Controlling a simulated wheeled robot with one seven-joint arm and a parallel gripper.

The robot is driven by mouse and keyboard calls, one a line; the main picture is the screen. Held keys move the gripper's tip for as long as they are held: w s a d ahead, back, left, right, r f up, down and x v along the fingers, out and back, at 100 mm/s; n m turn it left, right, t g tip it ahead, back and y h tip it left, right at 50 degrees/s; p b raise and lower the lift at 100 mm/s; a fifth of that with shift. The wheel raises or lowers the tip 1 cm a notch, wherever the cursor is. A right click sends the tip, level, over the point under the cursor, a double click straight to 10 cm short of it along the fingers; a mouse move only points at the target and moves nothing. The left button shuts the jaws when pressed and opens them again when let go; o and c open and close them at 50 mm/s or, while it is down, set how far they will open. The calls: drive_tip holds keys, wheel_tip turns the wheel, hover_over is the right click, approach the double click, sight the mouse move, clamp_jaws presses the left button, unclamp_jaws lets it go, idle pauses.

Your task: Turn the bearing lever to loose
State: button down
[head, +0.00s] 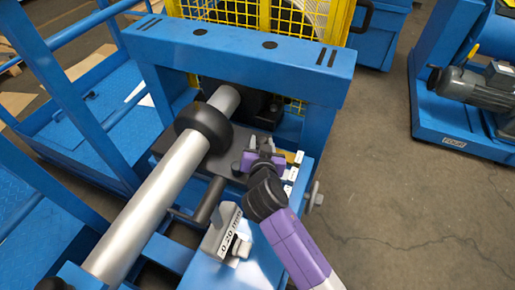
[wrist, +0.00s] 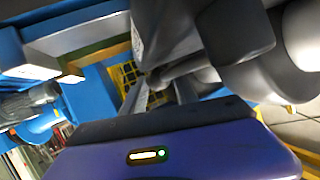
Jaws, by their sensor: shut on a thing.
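My gripper (head: 262,147) is beside the black bearing housing at the near end of the blue frame, past the thick black collar. It is shut on what seems to be the grey bearing lever (head: 255,142), which is small and mostly hidden by the gripper and wrist in the head view. In the wrist view, a grey rod-like part (wrist: 185,70) runs between the fingers, so the lever is only partly seen. Small white labels (head: 293,173) stand just right of the gripper; their words are too small to read.
A silver shaft (head: 155,205) with a black collar (head: 204,127) runs left of my arm. A grey block labelled 0.20 mm (head: 222,232) stands close to my forearm. A blue crossbeam (head: 240,48) and yellow mesh guard (head: 285,18) are behind. Open floor (head: 400,190) lies right.

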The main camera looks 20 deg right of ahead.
drive_tip(key=shift+s+d+f+m+g+h+b, duration=0.2)
drive_tip(key=shift+s+f+m+g+h+b, duration=0.3)
drive_tip(key=shift+s+m+h+b, duration=0.25)
drive_tip(key=shift+s, duration=0.1)
drive_tip(key=c, duration=1)
unclamp_jaws()
drive_tip(key=shift+c, duration=0.2)
drive_tip(key=shift+r, duration=0.1)
drive_tip(key=shift+r, duration=0.2)
drive_tip(key=shift+r, duration=0.3)
wheel_tip(320, 180, up, 19)
drive_tip(key=p, duration=0.2)
